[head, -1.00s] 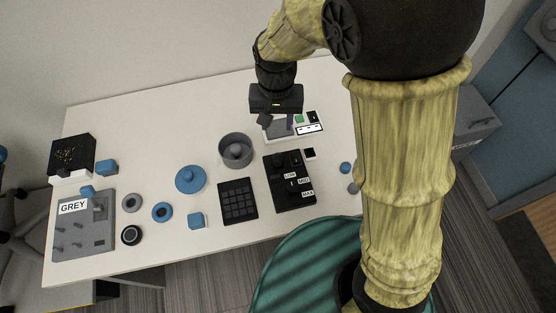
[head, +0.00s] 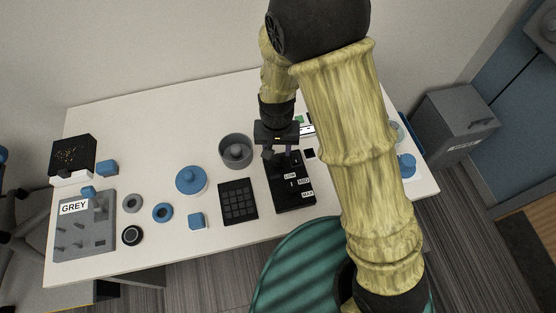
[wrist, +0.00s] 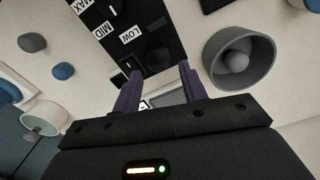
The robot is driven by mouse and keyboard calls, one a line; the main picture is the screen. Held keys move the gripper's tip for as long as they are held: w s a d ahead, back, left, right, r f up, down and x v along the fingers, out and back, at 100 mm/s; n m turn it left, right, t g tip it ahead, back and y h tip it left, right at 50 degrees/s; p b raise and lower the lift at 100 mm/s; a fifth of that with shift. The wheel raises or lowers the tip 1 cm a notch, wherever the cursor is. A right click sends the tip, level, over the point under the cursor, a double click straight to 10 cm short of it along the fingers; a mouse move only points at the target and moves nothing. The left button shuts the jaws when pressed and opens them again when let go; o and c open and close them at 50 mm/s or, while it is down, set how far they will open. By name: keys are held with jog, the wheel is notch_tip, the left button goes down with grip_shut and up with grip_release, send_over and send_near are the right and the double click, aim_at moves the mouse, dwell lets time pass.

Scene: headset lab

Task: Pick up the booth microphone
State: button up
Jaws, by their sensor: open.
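No object in view can be surely told as the booth microphone. A black panel (head: 283,198) with LOW, MID and MAX labels lies on the table; its upper end is partly hidden by my gripper. In the wrist view the panel (wrist: 115,12) carries a dark ridged part and a small rounded dark part close beyond my fingertips. My gripper (head: 283,155) is open over the panel's upper end, and its two purple fingers (wrist: 158,85) have nothing between them that I can see gripped. A grey bowl (head: 223,158) with a grey ball inside stands left of the gripper.
The GREY-labelled board (head: 85,240) is at the far left. A blue item (head: 407,166) stands at the right end.

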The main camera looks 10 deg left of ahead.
aim_at(278, 157)
jog(key=shift+f, duration=0.1)
jog(key=shift+d+f+p, duration=0.15)
jog(key=shift+f+p, duration=0.25)
jog(key=shift+f, duration=2.15)
jog(key=c, duration=0.7)
jog(key=shift+c, duration=0.2)
jog(key=shift+r, duration=0.1)
notch_tip(278, 157, up, 10)
